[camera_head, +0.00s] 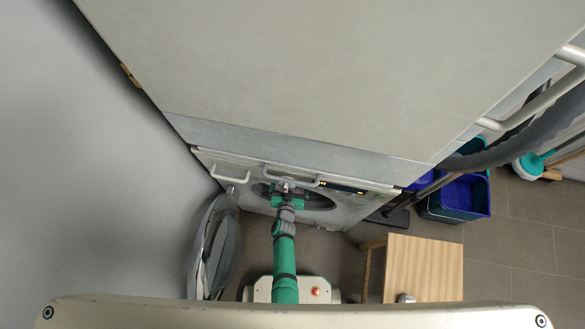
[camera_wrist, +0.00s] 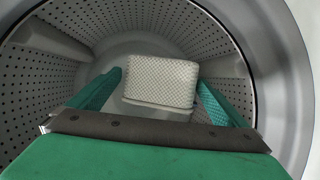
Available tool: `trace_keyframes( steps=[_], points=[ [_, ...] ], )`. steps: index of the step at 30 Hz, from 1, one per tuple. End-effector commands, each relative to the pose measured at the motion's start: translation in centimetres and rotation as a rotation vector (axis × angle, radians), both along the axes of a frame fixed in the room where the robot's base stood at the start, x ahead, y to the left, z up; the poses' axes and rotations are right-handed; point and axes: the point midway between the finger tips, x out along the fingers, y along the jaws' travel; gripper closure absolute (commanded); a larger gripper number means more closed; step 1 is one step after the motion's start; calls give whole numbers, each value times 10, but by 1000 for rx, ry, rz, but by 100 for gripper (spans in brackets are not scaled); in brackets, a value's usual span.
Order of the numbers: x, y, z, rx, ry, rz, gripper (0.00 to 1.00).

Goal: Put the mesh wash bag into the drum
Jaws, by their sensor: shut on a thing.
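The mesh wash bag (camera_wrist: 162,84) is a pale, box-like bundle with a fine woven pattern. It sits between the two green fingers of my gripper (camera_wrist: 158,80) in the wrist view, and the gripper is shut on it. The perforated metal drum (camera_wrist: 190,25) surrounds the bag in that view, with the round rim around the fingers. In the head view my gripper (camera_head: 287,187) is at the drum opening (camera_head: 320,201) of the lower machine. The bag cannot be made out clearly there.
The round door (camera_head: 217,245) stands open to the left of the opening. A wooden stool (camera_head: 424,268) stands at the lower right. A blue bin (camera_head: 463,195) and a grey hose (camera_head: 520,135) are farther right. A wall is close on the left.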

Motion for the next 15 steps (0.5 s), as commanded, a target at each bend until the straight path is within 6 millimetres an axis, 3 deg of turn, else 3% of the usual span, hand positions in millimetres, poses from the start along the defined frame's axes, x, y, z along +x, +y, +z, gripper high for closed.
trace_keyframes(
  steps=[15],
  points=[
    [1, 1, -37, -1, -1, 3, 30]
  ],
)
